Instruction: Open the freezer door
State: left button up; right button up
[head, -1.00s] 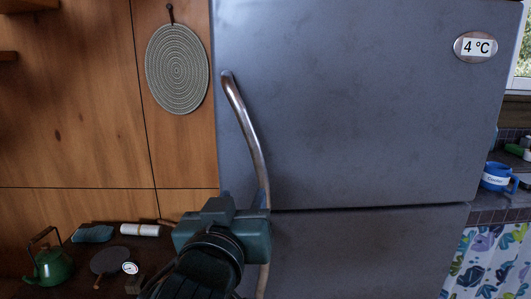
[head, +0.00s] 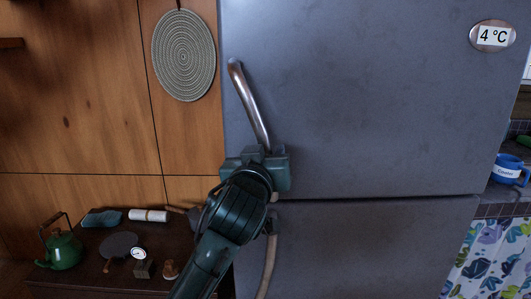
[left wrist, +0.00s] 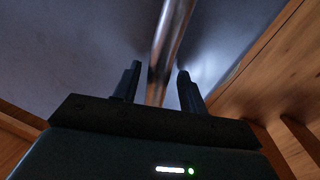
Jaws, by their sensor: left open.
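The grey fridge-freezer has an upper door (head: 370,100) with a 4 °C display (head: 493,36) and a lower door (head: 380,245) below a seam. A curved metal upper handle (head: 246,95) runs down the upper door's left side; a lower handle (head: 268,258) shows on the lower door. My left gripper (head: 266,150) is at the lower part of the upper handle and hides its end. In the left wrist view, the metal handle (left wrist: 171,38) passes between the open fingers (left wrist: 157,82), with visible gaps on both sides. My right gripper is not in view.
A low dark table (head: 95,278) at left holds a green kettle (head: 64,250), a white roll (head: 148,215), a dial gauge (head: 138,254) and small items. A round woven mat (head: 184,55) hangs on the wooden wall. A blue mug (head: 508,170) stands on the right counter.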

pick_arm(q)
jog(key=shift+w, duration=0.2)
grip_shut()
dwell(0.4)
